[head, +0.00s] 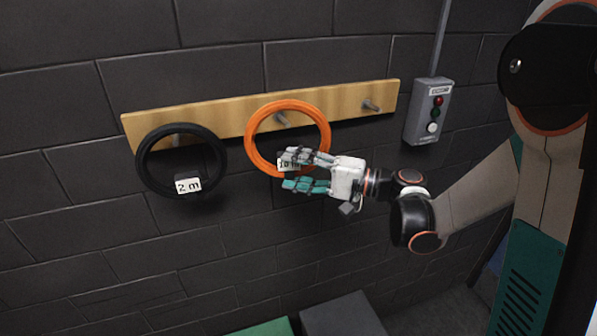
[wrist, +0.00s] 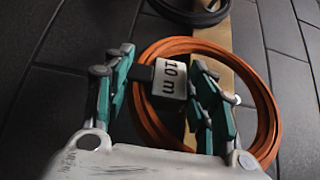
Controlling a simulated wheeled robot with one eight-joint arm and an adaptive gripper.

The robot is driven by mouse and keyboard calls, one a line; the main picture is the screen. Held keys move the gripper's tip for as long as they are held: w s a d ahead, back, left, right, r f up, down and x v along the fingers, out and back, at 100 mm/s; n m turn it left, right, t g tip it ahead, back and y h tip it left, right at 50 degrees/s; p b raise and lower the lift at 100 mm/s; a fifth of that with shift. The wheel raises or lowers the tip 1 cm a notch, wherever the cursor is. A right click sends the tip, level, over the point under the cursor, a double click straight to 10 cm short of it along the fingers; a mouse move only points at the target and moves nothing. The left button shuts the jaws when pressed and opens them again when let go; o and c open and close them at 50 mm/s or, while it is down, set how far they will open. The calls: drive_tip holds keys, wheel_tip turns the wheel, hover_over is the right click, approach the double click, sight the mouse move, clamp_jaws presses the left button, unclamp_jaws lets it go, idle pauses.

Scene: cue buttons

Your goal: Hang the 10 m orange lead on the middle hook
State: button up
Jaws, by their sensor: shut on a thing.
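The orange lead (head: 322,124) is a round coil with a white "10 m" tag (wrist: 171,79) on a dark block. My gripper (head: 305,172) is shut on this tagged block at the coil's lower part; its fingers also show in the wrist view (wrist: 160,90). The coil is upright in front of the wooden rail. The middle hook (head: 283,118) shows inside the ring's opening, just below its top. I cannot tell whether the coil rests on the hook or is still in front of it.
A black coil (head: 150,179) tagged "2 m" hangs at the rail's left end. The right hook (head: 371,105) on the wooden rail (head: 345,98) is bare. A grey button box (head: 428,112) with red and white buttons is on the wall to the right. Boxes (head: 342,314) stand below.

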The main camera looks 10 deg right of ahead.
drive_tip(key=shift+w+a+f, duration=0.1)
drive_tip(key=shift+w+a, duration=0.1)
drive_tip(key=shift+w, duration=0.85)
drive_tip(key=shift+w+a+f+b, duration=0.1)
drive_tip(key=shift+w+f+b, duration=0.5)
drive_tip(key=shift+f, duration=0.15)
drive_tip(key=shift+f+b, duration=0.35)
drive_tip(key=shift+b, duration=0.1)
drive_tip(key=shift+f, duration=0.1)
drive_tip(key=o, duration=1.6)
drive_tip(key=shift+w, duration=0.2)
drive_tip(key=shift+s, duration=0.1)
